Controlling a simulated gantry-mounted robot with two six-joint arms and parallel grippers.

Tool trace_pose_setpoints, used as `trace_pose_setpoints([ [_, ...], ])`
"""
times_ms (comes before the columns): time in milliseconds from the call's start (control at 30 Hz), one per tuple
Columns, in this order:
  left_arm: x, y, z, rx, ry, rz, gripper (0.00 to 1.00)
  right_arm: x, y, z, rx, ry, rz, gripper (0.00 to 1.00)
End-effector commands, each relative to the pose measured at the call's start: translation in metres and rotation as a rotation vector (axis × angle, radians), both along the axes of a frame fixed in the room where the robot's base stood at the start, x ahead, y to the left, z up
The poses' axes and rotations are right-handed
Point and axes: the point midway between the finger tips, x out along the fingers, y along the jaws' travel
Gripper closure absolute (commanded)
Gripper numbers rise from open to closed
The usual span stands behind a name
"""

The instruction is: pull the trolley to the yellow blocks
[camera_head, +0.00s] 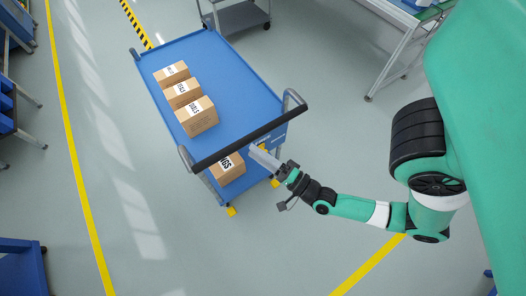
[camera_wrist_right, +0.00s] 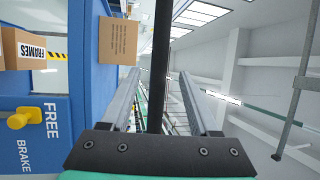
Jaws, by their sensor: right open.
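The blue trolley (camera_head: 225,68) stands left of my right arm, with a black handle bar (camera_head: 235,143) along its near end. My right gripper (camera_head: 262,155) is open beside the right half of the bar. In the right wrist view, the bar (camera_wrist_right: 161,60) runs between the two open fingers (camera_wrist_right: 160,95); I cannot tell whether they touch it. A yellow brake knob (camera_wrist_right: 18,119) is beside the words FREE and BRAKE. Small yellow parts (camera_head: 231,211) show at the trolley's lower near corners; I cannot tell separate yellow blocks. My left gripper is not in view.
Several cardboard boxes (camera_head: 197,117) lie on the trolley's top, and another box (camera_head: 227,169) is on its lower level. Yellow floor lines (camera_head: 72,150) run left and lower right (camera_head: 368,265). A grey cart (camera_head: 240,16) stands behind. The near floor is clear.

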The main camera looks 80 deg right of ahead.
Motion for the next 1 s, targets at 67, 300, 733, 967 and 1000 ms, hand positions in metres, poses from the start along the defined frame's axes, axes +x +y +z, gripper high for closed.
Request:
trace_pose_setpoints([
  [67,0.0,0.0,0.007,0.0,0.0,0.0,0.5,-0.006,0.009,0.002,0.003,-0.009,0.019,0.38],
  [300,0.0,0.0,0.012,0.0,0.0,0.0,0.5,-0.022,0.014,-0.002,0.001,-0.006,0.007,0.38],
  [733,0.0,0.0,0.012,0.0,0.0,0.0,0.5,-0.024,0.013,-0.004,-0.001,-0.002,0.0,0.38],
  [967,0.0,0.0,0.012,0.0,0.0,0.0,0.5,-0.024,0.013,-0.004,-0.001,-0.002,0.0,0.38],
  [1000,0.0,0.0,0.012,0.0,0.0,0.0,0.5,-0.024,0.013,-0.004,-0.001,-0.002,0.0,0.38],
])
